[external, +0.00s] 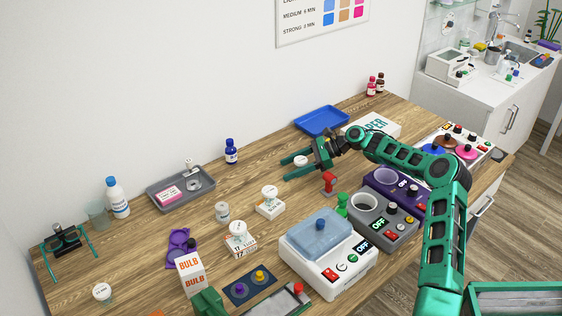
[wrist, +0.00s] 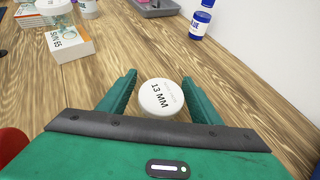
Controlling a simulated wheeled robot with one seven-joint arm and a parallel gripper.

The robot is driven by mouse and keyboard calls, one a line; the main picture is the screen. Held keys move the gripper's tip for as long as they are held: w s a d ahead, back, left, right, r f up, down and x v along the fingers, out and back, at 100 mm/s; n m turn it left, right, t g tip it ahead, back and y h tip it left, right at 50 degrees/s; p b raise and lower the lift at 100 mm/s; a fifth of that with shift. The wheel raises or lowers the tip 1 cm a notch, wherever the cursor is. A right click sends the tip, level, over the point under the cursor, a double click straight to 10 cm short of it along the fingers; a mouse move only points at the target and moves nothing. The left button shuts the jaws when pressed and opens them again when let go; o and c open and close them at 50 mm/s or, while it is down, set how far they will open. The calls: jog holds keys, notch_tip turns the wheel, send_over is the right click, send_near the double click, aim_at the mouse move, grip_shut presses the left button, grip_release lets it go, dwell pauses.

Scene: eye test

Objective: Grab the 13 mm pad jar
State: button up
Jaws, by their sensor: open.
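The 13 mm pad jar (wrist: 163,99) has a round white lid printed "13 MM" in the wrist view. It sits between the two green fingers of my gripper (wrist: 159,77), which are apart with a gap visible beside the lid. Its body is mostly hidden under the lid. In the external view the white lid of the jar (external: 301,160) shows between the fingers of my open gripper (external: 290,168), over the back part of the wooden table. Contact with the fingers cannot be seen.
A blue bottle (external: 232,152) and a grey tray (external: 160,194) stand left of my gripper. A blue tray (external: 322,121) is behind it. A red stamp-like piece (external: 329,181) is close on the right. Boxes with white-lidded jars, one a small box (external: 270,208), stand in front.

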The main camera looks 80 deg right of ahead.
jog(key=c, duration=1.1)
